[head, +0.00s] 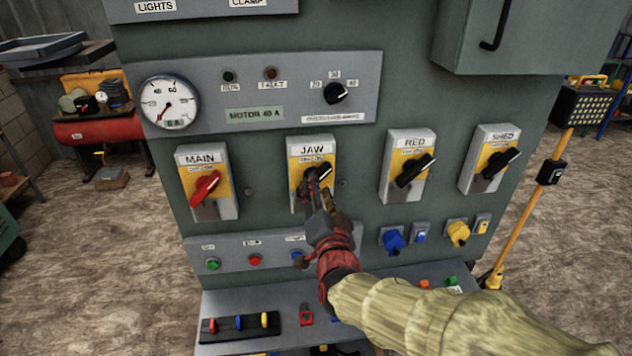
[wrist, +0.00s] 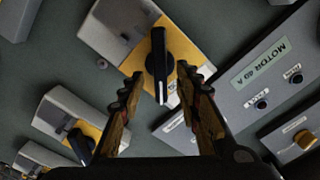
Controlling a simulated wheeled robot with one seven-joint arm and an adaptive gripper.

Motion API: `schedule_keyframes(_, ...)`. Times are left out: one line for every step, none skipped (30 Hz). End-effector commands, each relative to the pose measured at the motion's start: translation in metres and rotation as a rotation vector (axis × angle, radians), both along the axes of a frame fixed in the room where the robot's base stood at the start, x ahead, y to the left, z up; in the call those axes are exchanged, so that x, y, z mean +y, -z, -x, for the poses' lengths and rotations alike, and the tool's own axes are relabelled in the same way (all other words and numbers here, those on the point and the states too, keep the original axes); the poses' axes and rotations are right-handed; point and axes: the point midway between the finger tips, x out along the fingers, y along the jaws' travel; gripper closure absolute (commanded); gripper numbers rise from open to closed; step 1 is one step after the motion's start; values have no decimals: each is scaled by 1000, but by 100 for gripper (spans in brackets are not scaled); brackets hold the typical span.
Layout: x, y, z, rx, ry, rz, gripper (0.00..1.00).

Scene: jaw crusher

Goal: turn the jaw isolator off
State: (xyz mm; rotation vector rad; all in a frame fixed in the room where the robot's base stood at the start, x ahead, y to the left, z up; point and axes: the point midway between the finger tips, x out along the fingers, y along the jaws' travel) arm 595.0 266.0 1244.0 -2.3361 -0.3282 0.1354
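The jaw isolator (head: 311,150) is a grey and yellow box labelled JAW in the middle of the panel's row of switches. My gripper (head: 318,186) is in front of it and hides most of its handle. In the wrist view the black handle (wrist: 158,62) stands between the two fingertips of my gripper (wrist: 160,74), with a visible gap on each side. The fingers are open and hold nothing. The handle's long side runs roughly along the fingers. Its marking text is too small to read.
The MAIN isolator (head: 206,186) with a red handle is to the left. The RED (head: 414,168) and SHED (head: 497,163) isolators are to the right. A meter panel (head: 255,95) is above. Push buttons (head: 254,260) and blue (head: 393,240) and yellow (head: 458,233) sockets are below.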

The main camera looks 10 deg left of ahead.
Motion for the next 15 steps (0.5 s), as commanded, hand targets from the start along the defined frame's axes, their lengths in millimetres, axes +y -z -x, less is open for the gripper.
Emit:
schedule_keyframes(2, 1, -8, 0, 1, 1, 67)
schedule_keyframes(3, 1, -12, 1, 0, 1, 67)
schedule_keyframes(5, 2, -17, 1, 0, 2, 67)
schedule_keyframes(6, 1, -21, 1, 0, 1, 67)
schedule_keyframes(7, 1, -24, 0, -1, 1, 67)
schedule_keyframes(8, 1, -28, 1, 0, 1, 67)
schedule_keyframes(9, 1, -30, 1, 0, 1, 67)
schedule_keyframes(9, 0, -33, 0, -1, 1, 67)
schedule_keyframes(10, 0, -35, 0, 0, 1, 67)
schedule_keyframes(10, 0, -36, 0, 0, 1, 67)
schedule_keyframes(11, 0, -37, 0, 0, 1, 67)
schedule_keyframes(11, 0, -38, 0, -1, 1, 67)
schedule_keyframes(11, 0, -39, 0, -1, 1, 67)
schedule_keyframes(11, 0, -39, 0, -1, 1, 67)
schedule_keyframes(11, 0, -39, 0, -1, 1, 67)
